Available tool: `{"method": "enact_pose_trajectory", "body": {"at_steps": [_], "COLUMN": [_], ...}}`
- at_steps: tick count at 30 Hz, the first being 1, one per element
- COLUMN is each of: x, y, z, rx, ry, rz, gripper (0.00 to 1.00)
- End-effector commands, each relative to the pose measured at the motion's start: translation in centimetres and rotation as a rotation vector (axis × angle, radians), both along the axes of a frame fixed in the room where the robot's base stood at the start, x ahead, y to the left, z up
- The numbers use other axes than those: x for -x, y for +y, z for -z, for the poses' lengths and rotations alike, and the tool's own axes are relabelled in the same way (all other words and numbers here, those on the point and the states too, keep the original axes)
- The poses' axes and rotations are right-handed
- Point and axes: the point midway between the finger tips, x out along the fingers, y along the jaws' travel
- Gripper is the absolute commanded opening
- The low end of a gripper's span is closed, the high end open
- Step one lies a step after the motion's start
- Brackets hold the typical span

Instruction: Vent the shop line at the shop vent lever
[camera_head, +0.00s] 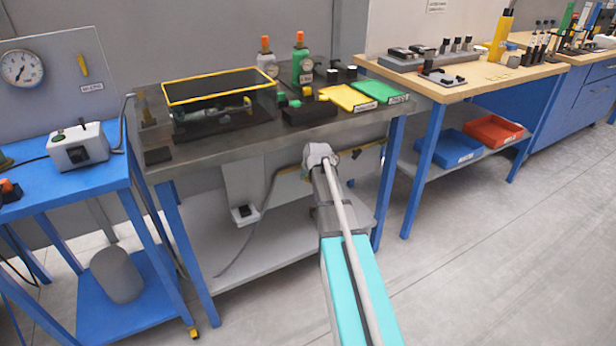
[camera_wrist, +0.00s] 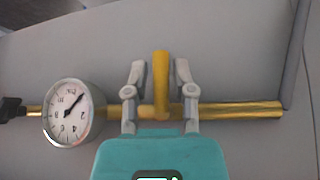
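In the wrist view a yellow lever (camera_wrist: 161,92) stands upright from a horizontal brass pipe (camera_wrist: 240,110). My gripper (camera_wrist: 160,70) is open, with one finger on each side of the lever and a small gap on both sides. A round white gauge (camera_wrist: 73,113) sits on the pipe left of my gripper, its needle pointing up and right. In the head view my arm reaches below the front of the dark bench, where part of the pipe (camera_head: 369,154) shows. My fingers and the lever are hidden there. I see no readable label on this lever.
The dark bench (camera_head: 160,175) overhangs my arm, with blue legs on both sides. At left, a panel carries another gauge (camera_head: 22,69) and yellow lever (camera_head: 82,65). The floor at right is clear.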

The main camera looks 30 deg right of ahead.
Motion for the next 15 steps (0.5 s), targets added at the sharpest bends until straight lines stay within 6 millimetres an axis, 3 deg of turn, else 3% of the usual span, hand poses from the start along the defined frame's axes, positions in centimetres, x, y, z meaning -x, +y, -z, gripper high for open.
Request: {"method": "enact_pose_trajectory", "body": {"at_steps": [15], "x": [-0.08], "y": [0.15], "z": [0.03], "rx": [-0.06], "ry": [0.001], "rz": [0.0], "gripper": [0.33]}}
